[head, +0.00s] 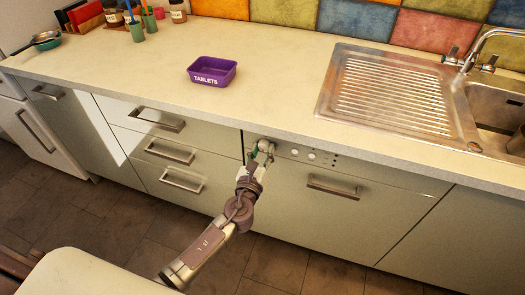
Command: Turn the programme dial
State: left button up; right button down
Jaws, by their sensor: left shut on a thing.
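The dishwasher front (350,210) sits under the counter, right of the drawers. Its control strip runs along the top, with two round light buttons (303,154) and small dark marks. My left gripper (264,150) is at the left end of this strip, with its fingers shut on the programme dial. The dial is hidden behind the fingers, so its angle cannot be read. My right gripper is not in view.
The dishwasher handle (334,187) sticks out to the right of my gripper. The counter edge overhangs just above. A purple TABLETS tub (211,71) stands on the counter, left of the sink's drainer (395,95). Drawer handles (170,152) project at left. A pale table corner (85,275) is at lower left.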

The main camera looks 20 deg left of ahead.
pick_arm(q)
jog(key=shift+f, duration=0.1)
jog(key=o, duration=1.1)
jog(key=shift+o, duration=0.2)
jog(key=shift+s, duration=0.1)
jog(key=s, duration=1.2)
jog(key=shift+d, duration=0.2)
jog(key=shift+w, duration=0.1)
jog(key=s+a+f+n+g, duration=0.25)
jog(key=s+f+n, duration=0.2)
jog(key=f, duration=0.55)
jog(key=s+a+f+n+g, duration=0.1)
jog(key=s+f+n+g, duration=0.35)
jog(key=f, duration=0.65)
jog(key=s+a+f+n+g, duration=0.25)
jog(key=f+n, duration=0.25)
jog(key=f, duration=0.5)
jog(key=s+f+n+g, duration=0.2)
jog(key=s+f+n, duration=0.3)
jog(key=s, duration=0.4)
jog(key=s+f+n+g+p, duration=0.1)
jog(key=s+f+n+g, duration=0.2)
jog(key=s, duration=0.6)
jog(key=s+a+f+n+g, duration=0.1)
jog(key=s+f+n+g, duration=0.1)
jog(key=s+f+n, duration=0.5)
jog(key=shift+s+n+h, duration=0.3)
jog(key=shift+s+n, duration=0.5)
jog(key=shift+s, duration=0.4)
